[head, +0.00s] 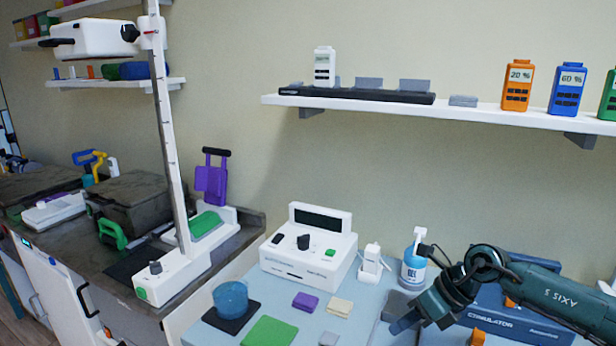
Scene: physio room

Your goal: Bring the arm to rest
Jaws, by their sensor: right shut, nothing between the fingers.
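My right arm (555,297), dark teal with the marking "AXIS 5", comes in from the right edge. It reaches over the right part of the light blue table (375,338). My right gripper (403,323) points down and left, is shut and holds nothing. It is just in front of a white and blue gel bottle (414,268). The arm covers part of a blue stimulator box (530,333) behind it. I cannot tell whether the fingertips touch the grey surface beneath them. My left gripper is not in view.
A white device (310,257) stands at the table's back. A blue cup (231,299), a green pad (268,333), a purple block (305,302) and a cream block (340,307) lie left of the gripper. A white wall shelf (470,113) runs above.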

